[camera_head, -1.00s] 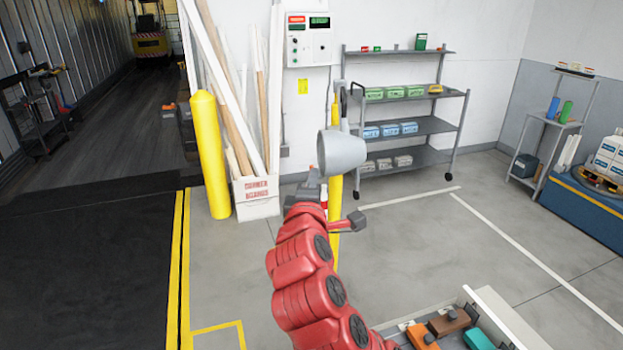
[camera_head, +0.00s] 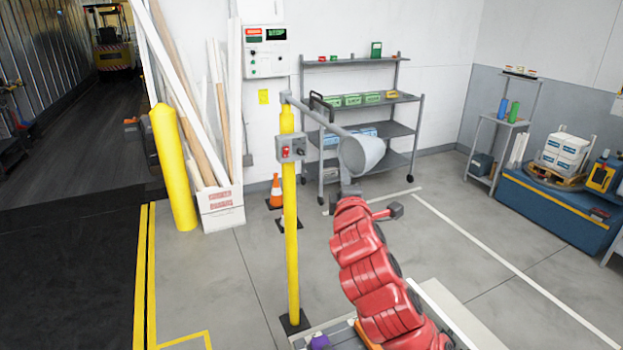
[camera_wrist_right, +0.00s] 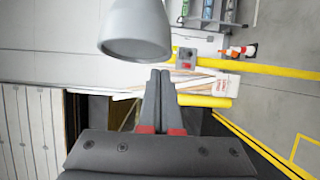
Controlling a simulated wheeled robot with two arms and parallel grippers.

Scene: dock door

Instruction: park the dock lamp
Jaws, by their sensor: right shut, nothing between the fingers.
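The dock lamp has a grey cone-shaped head (camera_head: 362,154) on a grey arm (camera_head: 318,116), which reaches to the right from the top of a yellow post (camera_head: 291,235). A grey switch box (camera_head: 292,148) with a red button sits on the post. My right gripper (camera_head: 350,190) is just below the lamp head in the head view, small and partly hidden by its wrist. In the right wrist view its fingers (camera_wrist_right: 160,72) are together and empty, with the lamp head (camera_wrist_right: 135,30) beyond their tips, apparently apart. My left gripper is not in view.
A wheeled shelf (camera_head: 375,128) with boxes stands behind the lamp. A yellow bollard (camera_head: 174,168) and a bin of planks (camera_head: 220,208) are at left. An orange cone (camera_head: 276,191) stands behind the post.

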